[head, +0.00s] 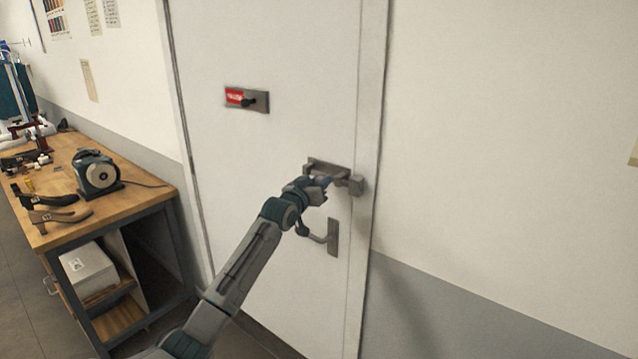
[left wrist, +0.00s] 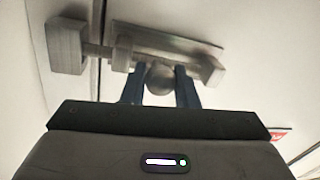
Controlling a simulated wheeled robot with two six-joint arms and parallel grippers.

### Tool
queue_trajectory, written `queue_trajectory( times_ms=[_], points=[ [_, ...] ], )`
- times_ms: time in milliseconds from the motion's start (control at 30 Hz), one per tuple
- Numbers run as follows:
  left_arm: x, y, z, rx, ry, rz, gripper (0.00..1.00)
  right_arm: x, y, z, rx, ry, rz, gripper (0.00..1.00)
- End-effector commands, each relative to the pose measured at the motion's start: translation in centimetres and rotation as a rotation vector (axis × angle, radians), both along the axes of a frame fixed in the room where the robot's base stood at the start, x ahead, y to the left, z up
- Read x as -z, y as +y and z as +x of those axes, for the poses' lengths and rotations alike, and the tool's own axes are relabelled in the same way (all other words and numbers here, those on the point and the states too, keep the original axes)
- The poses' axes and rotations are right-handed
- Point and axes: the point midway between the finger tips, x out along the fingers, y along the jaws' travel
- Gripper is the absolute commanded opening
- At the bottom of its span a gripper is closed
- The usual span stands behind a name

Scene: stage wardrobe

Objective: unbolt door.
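The white door (head: 275,45) is closed in its frame. A grey metal bolt (head: 325,166) is mounted near its right edge, above the lever handle (head: 333,238). The bolt's bar spans to the keeper block (head: 356,186) on the frame; in the left wrist view the bar reaches the keeper (left wrist: 68,46) at left. My left gripper (head: 322,183) is at the bolt. In the left wrist view its two dark fingers (left wrist: 160,84) stand on either side of the round bolt knob (left wrist: 160,74), with hardly any gap. My right gripper is in neither view.
A red-marked plate with a dark knob (head: 262,101) sits higher on the door. A wooden workbench (head: 140,192) with a grinder (head: 97,172) and tools stands at left. The wall right of the door is clear.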

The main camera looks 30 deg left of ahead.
Motion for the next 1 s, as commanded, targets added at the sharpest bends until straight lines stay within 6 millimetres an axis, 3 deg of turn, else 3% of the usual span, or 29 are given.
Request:
queue_trajectory(
  times_ms=[33,133,300,600,933,967,1000],
  points=[
    [0.0,0.0,0.0,0.000,0.000,0.000,0.16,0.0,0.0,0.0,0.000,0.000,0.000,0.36],
    [0.0,0.0,0.0,0.000,0.000,0.000,0.00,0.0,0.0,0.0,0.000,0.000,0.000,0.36],
    [0.2,0.5,0.0,-0.001,0.000,0.002,0.00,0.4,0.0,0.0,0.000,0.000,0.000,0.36],
    [0.3,4.6,0.4,-0.002,0.000,0.002,0.00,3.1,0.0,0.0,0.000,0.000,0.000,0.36],
    [-0.1,5.0,0.4,-0.001,-0.001,0.002,0.00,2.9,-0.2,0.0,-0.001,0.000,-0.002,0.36],
    [-0.1,5.0,0.4,-0.001,-0.001,0.002,0.28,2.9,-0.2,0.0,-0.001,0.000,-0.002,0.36],
    [-0.1,5.0,0.4,-0.001,-0.001,0.002,0.36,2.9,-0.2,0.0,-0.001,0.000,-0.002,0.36]
  ],
)
